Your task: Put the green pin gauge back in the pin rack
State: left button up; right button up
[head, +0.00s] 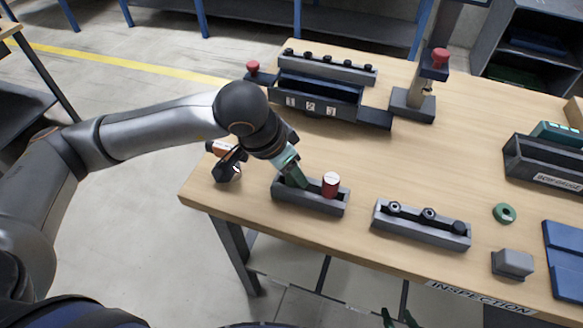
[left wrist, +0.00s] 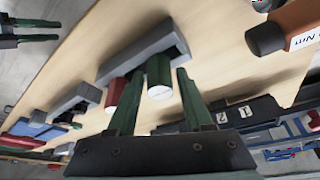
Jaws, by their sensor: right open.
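The pin rack (head: 312,202) is a grey block near the table's front left edge, also in the left wrist view (left wrist: 137,60). A red gauge (head: 330,185) stands in its right part. The green pin gauge (left wrist: 158,73), with a pale end face, stands upright in the rack beside the red gauge in the left wrist view. In the head view my left gripper hides most or all of it. My left gripper (left wrist: 160,88) is open, its fingers apart on either side of the green pin in that view; contact is unclear. My right gripper (head: 399,318) is open and empty at the bottom edge.
A grey block with several dark plugs (head: 420,226) lies right of the rack. A green ring (head: 504,213), a grey block (head: 512,263) and a blue tray (head: 566,262) are farther right. An orange-black tool (head: 227,160) lies left; numbered bins (head: 318,97) stand behind.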

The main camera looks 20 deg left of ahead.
pick_arm(q)
jog(key=shift+o, duration=0.7)
jog(key=shift+r+p, duration=0.4)
jog(key=shift+p, duration=0.2)
jog(key=shift+r+p, duration=0.35)
jog(key=shift+p, duration=0.15)
jog(key=b+v, duration=0.1)
jog(key=v, duration=1)
jog(key=shift+s+r, duration=0.15)
jog(key=shift+r, duration=0.1)
jog(key=shift+a, duration=0.1)
